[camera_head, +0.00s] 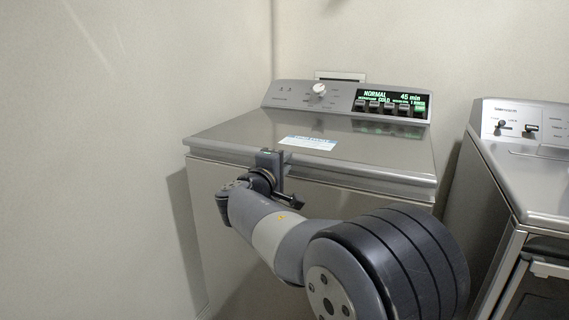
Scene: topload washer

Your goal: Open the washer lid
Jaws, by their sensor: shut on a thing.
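The washer (300,230) stands against the back wall, with a grey metal lid (235,133) that lies flat and closed on its top. A white and blue label (308,143) is on the lid. My gripper (270,158) is at the lid's front edge, left of its middle. It is shut on the lid's front edge, as far as this view shows; the fingertips are partly hidden by the gripper body and my arm. My arm reaches in from the lower right and covers part of the washer's front.
The control panel (335,97) with a knob and lit display rises behind the lid. A second appliance (535,185) stands at the right, with a narrow gap between. A wall (120,150) is close on the left. The space above the lid is clear.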

